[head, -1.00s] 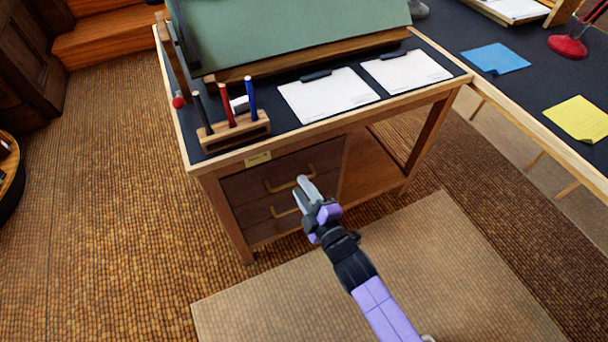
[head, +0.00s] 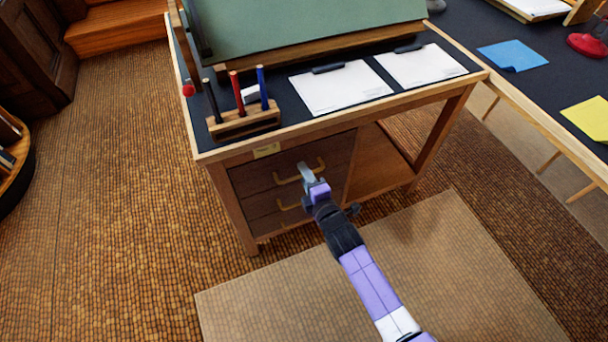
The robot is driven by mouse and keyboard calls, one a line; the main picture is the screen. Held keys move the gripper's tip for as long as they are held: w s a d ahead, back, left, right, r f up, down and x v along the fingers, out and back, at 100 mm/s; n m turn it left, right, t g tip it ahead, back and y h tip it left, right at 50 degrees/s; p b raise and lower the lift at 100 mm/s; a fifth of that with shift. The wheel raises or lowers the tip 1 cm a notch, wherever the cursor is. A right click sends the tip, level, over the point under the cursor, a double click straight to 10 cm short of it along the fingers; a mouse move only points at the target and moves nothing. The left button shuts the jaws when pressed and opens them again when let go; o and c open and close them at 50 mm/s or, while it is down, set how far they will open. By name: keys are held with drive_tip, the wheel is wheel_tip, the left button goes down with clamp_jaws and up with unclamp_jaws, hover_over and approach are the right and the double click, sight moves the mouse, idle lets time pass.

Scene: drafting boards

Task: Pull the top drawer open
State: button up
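A lower drawer with a similar handle (head: 288,206) lies below, partly hidden by my gripper.
The table top carries a pen holder (head: 245,124), white sheets (head: 340,88) and a green drawing board (head: 300,22). An open wooden shelf (head: 375,170) is right of the drawers. A second desk stands at right. The mat (head: 440,270) before the drawers is clear.

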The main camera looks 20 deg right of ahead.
drive_tip(key=shift+w, duration=0.2)
clamp_jaws()
idle(1.4)
